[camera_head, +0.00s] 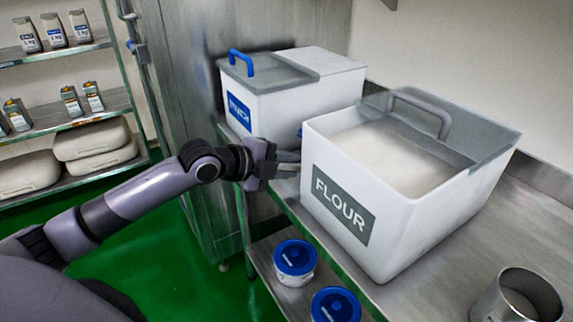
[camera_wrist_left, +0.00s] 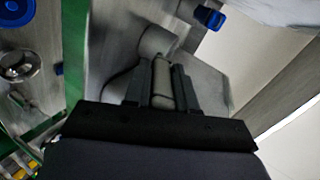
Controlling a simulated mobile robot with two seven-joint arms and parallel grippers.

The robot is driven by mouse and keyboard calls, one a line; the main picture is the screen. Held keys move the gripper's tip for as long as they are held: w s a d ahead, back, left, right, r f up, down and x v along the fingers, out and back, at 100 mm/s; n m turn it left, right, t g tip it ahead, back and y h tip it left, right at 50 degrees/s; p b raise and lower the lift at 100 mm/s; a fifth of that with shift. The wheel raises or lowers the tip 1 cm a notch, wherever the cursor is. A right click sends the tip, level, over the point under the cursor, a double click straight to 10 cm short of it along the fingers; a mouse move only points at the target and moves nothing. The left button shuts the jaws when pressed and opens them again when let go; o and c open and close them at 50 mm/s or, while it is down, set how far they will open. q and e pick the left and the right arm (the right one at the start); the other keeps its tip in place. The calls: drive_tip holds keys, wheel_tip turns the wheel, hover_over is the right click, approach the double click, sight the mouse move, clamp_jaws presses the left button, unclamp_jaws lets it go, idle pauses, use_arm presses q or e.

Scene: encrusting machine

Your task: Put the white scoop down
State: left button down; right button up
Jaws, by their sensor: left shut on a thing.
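My left gripper (camera_head: 284,164) is at the left side of the flour bin (camera_head: 345,215), close to the metal bench edge. In the left wrist view its two fingers (camera_wrist_left: 162,88) are shut on a pale grey-white handle, which I take to be the white scoop's (camera_wrist_left: 162,78). A rounded pale part shows just beyond the fingertips. In the head view the scoop cannot be made out; the gripper and flour bin hide that spot. Whether the scoop touches the bench cannot be told. My right gripper is not in view.
A second white bin (camera_head: 290,95) with a blue handle (camera_head: 241,62) stands behind the flour bin. A metal pot (camera_head: 518,297) is at the front right. Blue-lidded tubs (camera_head: 295,258) sit on the lower shelf. The bench (camera_head: 455,255) is clear between flour bin and pot.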

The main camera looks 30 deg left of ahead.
use_arm(q)
drive_tip(key=shift+r, duration=0.1)
drive_tip(key=c, duration=1.4)
unclamp_jaws()
drive_tip(key=shift+f, duration=0.2)
drive_tip(key=o, duration=0.5)
